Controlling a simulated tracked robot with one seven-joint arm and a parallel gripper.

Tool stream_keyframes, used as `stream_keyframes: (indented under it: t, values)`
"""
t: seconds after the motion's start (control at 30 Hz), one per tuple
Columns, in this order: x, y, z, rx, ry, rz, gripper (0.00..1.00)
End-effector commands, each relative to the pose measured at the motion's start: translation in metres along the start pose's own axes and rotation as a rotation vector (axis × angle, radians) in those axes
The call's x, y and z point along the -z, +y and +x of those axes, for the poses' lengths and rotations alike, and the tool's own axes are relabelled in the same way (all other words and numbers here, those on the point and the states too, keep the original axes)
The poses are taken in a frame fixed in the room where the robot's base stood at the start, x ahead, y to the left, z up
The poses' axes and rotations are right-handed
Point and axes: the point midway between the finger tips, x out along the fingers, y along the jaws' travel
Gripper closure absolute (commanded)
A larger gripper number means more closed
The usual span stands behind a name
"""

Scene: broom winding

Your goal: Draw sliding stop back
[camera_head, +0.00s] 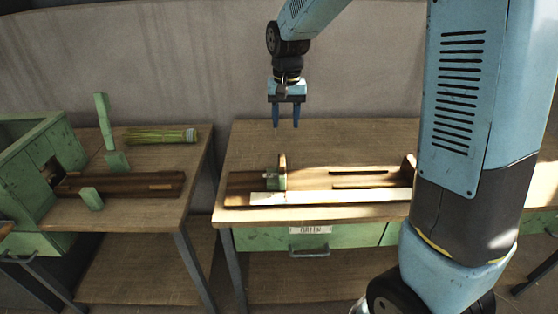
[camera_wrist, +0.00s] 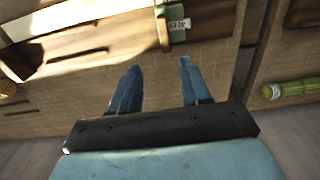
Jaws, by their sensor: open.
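What looks like the sliding stop (camera_head: 272,182) is a small green block with a brown upright piece (camera_head: 283,163). It sits near the left end of the dark wooden rail board (camera_head: 240,190) on the middle table. In the wrist view the labelled green block (camera_wrist: 177,24) and the brown upright (camera_wrist: 162,32) show at the top, beyond the fingertips. My gripper (camera_head: 286,119) hangs above the middle table, over the area behind the stop, with blue fingers apart and empty. The open fingers also show in the wrist view (camera_wrist: 159,68). Nothing touches the stop.
A pale strip (camera_head: 330,197) lies along the board's front. The left table holds a green box (camera_head: 30,165), a green upright (camera_head: 104,125), a straw bundle (camera_head: 160,136) and another rail. A gap separates the tables. The middle table's back left surface (camera_head: 255,145) is clear.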

Motion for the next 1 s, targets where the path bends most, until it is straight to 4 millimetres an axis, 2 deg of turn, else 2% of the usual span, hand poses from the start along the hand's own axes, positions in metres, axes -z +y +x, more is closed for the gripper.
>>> stream_keyframes:
  t: [0.13, 0.37, 0.8, 1.0]
  values:
    - [0.005, -0.008, 0.011, -0.007, -0.015, 0.002, 0.53]
    - [0.005, -0.009, 0.033, -0.008, -0.019, 0.002, 0.53]
    - [0.003, -0.009, 0.109, -0.008, -0.019, 0.001, 0.53]
    - [0.003, -0.009, 0.135, -0.008, -0.017, 0.000, 0.53]
